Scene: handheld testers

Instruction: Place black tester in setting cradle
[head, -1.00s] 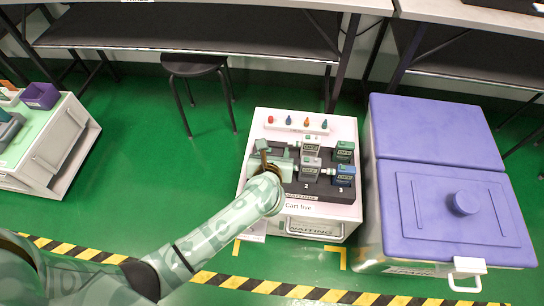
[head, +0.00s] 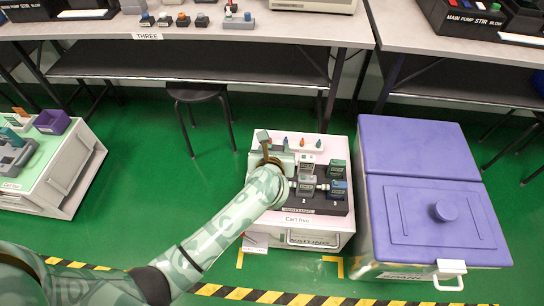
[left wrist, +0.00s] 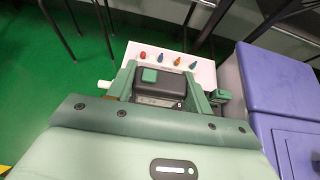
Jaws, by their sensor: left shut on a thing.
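My left gripper (left wrist: 160,88) is shut on the black tester (left wrist: 150,98), a dark block with a green button on top. In the left wrist view the tester sits between the two green fingers. In the head view my left gripper (head: 270,150) is over the back left part of the cart, and my forearm and wrist mostly hide the tester. I cannot tell its height above the cart. I cannot identify the setting cradle for sure.
Cart five (head: 303,219) stands beside a large purple-lidded bin (head: 415,150). A white strip with coloured pegs (head: 303,142) lies along its back. Behind are a stool (head: 197,90) and a bench (head: 250,39) with small devices. Another cart (head: 75,165) stands left; green floor between is clear.

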